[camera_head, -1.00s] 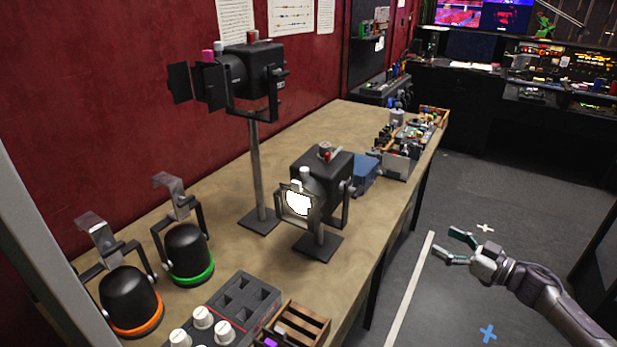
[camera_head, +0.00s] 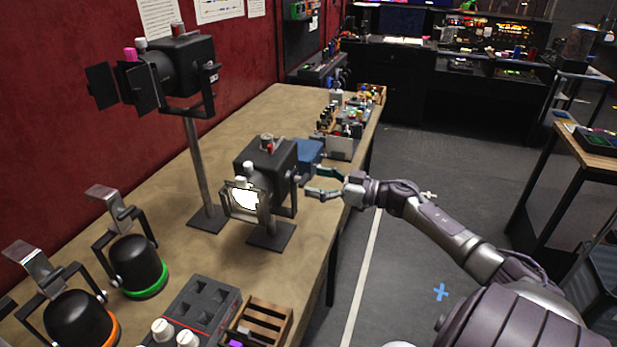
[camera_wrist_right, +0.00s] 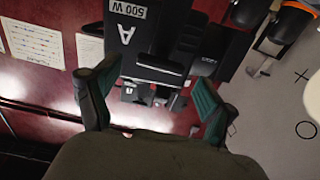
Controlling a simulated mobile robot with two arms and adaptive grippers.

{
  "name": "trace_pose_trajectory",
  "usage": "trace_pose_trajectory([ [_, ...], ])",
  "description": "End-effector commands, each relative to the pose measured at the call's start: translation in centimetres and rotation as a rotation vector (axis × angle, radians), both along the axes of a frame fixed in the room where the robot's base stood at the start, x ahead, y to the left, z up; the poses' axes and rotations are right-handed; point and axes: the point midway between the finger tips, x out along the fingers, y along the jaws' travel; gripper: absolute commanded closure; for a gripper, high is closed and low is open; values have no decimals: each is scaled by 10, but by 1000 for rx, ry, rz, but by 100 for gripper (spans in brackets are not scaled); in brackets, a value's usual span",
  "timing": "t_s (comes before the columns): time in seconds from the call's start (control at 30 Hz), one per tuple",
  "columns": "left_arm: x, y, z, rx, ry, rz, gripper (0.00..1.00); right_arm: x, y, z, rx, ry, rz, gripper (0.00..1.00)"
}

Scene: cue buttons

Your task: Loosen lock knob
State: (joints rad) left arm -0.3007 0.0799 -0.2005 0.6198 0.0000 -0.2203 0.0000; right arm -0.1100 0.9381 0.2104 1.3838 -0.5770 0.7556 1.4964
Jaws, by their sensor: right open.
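A short black stage lamp (camera_head: 265,165) with a lit white lens stands on the wooden bench, held in a yoke. A small knob (camera_head: 295,178) shows at the yoke's right side; its detail is too small to tell. A white knob (camera_head: 248,168) and a red knob (camera_head: 267,144) sit on its top. My right gripper (camera_head: 315,182) is open and empty, just right of the short lamp, fingers pointing toward it. In the right wrist view, the open fingers (camera_wrist_right: 150,98) frame a dark lamp housing (camera_wrist_right: 135,22) labelled "A 500 W", seen upside down. My left gripper is not in view.
A taller barn-door lamp (camera_head: 178,72) on a post stands behind left. Hooked lamps with a green ring (camera_head: 150,285) and an orange ring stand front left. A wooden crate (camera_head: 262,325) is at the front; a blue box (camera_head: 308,152) is behind the short lamp. Floor right of the bench is open.

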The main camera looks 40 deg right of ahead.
Motion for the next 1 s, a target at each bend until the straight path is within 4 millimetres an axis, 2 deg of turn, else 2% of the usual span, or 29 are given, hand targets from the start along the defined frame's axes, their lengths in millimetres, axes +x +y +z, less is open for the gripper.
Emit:
trace_pose_trajectory([
  [0.2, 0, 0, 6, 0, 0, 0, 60, 18, 9, 1, 3, -1, -2, 17],
  [0.57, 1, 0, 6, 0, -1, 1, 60, 21, 11, -1, 1, 2, -1, 18],
  [0.9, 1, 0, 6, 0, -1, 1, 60, 21, 11, -1, 2, 1, 0, 75],
  [1.0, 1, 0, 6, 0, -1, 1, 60, 21, 11, -1, 0, 0, 0, 77],
])
